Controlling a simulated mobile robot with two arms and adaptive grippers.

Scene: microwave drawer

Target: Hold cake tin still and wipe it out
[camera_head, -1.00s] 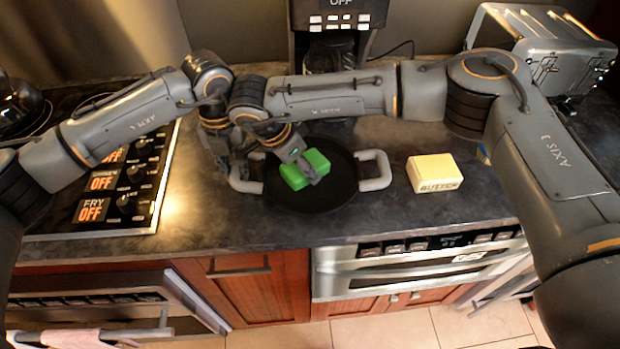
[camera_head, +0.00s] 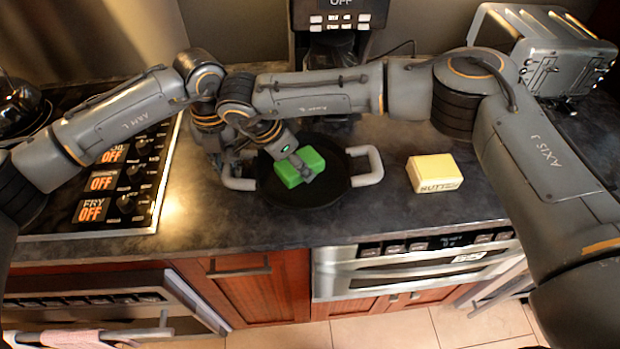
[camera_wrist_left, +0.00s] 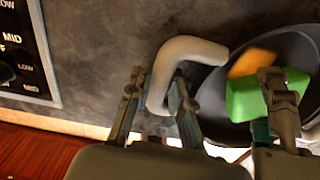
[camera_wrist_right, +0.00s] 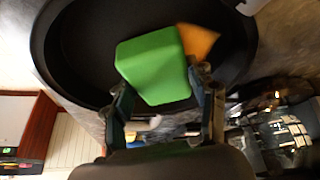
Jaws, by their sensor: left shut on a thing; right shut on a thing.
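The cake tin (camera_head: 325,196) is a round black pan with two pale looped handles, lying on the dark counter. My left gripper (camera_head: 228,168) is shut on its left handle (camera_head: 239,184); in the left wrist view the fingers sit on either side of the handle (camera_wrist_left: 188,48). My right gripper (camera_head: 300,166) is shut on a green sponge (camera_head: 288,174) inside the tin. In the right wrist view the sponge (camera_wrist_right: 150,65) lies between the two fingers. An orange piece (camera_wrist_right: 198,42) shows beside the sponge in the tin, partly hidden.
A yellow butter block (camera_head: 434,173) stands right of the tin. A stove with knobs (camera_head: 125,180) is at the left. A coffee machine (camera_head: 338,20) and a toaster (camera_head: 550,55) stand behind. The counter front between stove and butter is clear.

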